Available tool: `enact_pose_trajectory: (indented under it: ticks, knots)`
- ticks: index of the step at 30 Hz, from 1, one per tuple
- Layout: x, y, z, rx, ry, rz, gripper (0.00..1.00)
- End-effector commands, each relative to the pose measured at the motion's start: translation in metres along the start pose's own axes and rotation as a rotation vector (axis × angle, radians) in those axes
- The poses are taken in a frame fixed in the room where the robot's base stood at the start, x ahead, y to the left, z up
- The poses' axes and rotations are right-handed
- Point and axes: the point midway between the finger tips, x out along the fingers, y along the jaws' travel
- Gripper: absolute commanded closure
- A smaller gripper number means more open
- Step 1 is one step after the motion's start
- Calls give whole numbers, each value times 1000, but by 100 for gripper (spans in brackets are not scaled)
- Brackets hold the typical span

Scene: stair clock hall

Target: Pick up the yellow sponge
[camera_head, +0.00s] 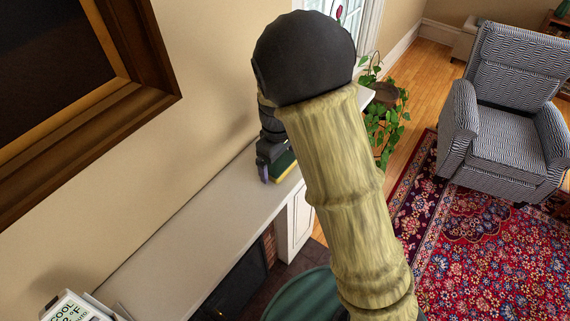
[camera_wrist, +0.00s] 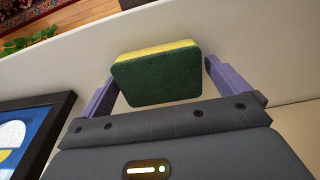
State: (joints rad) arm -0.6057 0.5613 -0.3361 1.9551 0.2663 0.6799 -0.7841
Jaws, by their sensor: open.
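The sponge (camera_wrist: 157,78) lies on the white mantel shelf; in the wrist view its dark green scouring side faces the camera, with a yellow strip along its far edge. My gripper (camera_wrist: 160,85) is open, with one purple finger on each side of the sponge. My arm hides part of the shelf.
The mantel shelf (camera_head: 190,225) runs along the wall, its near part bare. A thermostat-like display (camera_head: 75,308) stands at its near end. A framed picture (camera_wrist: 30,135) is left of my gripper in the wrist view. A trailing plant (camera_head: 385,125) and a patterned armchair (camera_head: 510,110) are beyond.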

Motion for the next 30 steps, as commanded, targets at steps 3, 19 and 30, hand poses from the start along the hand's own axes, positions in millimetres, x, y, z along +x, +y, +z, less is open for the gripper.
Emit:
enact_pose_trajectory:
  ticks: [3, 19, 30]
  knots:
    - [0, 0, 0, 0, 0, 0, 12]
    - [-2, 0, 0, 0, 1, 0, 36]
    - [-53, 1, -1, -1, 8, 4, 36]
